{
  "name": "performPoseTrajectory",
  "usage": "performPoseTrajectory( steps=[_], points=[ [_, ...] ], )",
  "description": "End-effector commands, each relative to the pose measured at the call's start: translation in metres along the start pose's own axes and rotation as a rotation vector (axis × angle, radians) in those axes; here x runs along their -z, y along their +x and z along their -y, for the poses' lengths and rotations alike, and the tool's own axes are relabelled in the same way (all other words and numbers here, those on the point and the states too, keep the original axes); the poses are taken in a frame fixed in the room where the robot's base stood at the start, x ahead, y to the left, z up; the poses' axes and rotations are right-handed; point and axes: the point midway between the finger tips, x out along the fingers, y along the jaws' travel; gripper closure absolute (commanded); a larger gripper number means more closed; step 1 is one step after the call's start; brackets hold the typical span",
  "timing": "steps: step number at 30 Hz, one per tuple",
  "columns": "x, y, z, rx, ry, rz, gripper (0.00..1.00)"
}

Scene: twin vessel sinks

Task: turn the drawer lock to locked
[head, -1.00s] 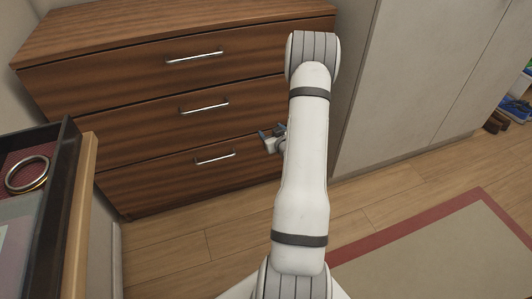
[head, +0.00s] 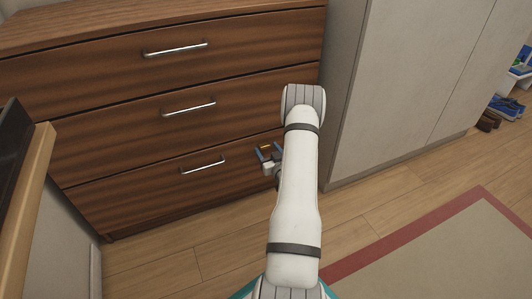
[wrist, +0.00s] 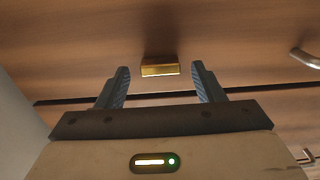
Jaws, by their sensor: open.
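The dresser (head: 120,125) has three wooden drawers with metal bar handles. A small brass piece, which looks like the drawer lock (wrist: 159,70), sits on a wooden drawer front in the wrist view. It lies lengthwise across the picture, with a darker shape just above it. My gripper (head: 268,152) is in front of the dresser's right side, at the height of the lower drawers. Its two fingers are open and empty, one on each side of the brass piece in the wrist view. I cannot tell the remaining gap in depth, nor the lock's state.
The bottom drawer's handle (head: 202,164) is left of my gripper. A tall pale cabinet (head: 405,90) stands to the right. A wooden-edged unit (head: 30,205) is at the near left. The wooden floor (head: 175,250) and the red-bordered rug (head: 450,240) are clear.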

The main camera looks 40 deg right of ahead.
Motion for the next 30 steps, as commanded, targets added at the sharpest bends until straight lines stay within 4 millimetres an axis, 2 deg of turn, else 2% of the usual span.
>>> performPoseTrajectory(
  steps=[10,26,30],
  points=[
    [0.0007,0.0062,0.0012,0.002,0.000,0.001,0.38],
    [0.0005,0.0062,0.0019,0.002,0.000,0.001,0.82],
    [0.0004,0.0062,0.0021,0.003,0.003,0.001,0.83]
  ],
)
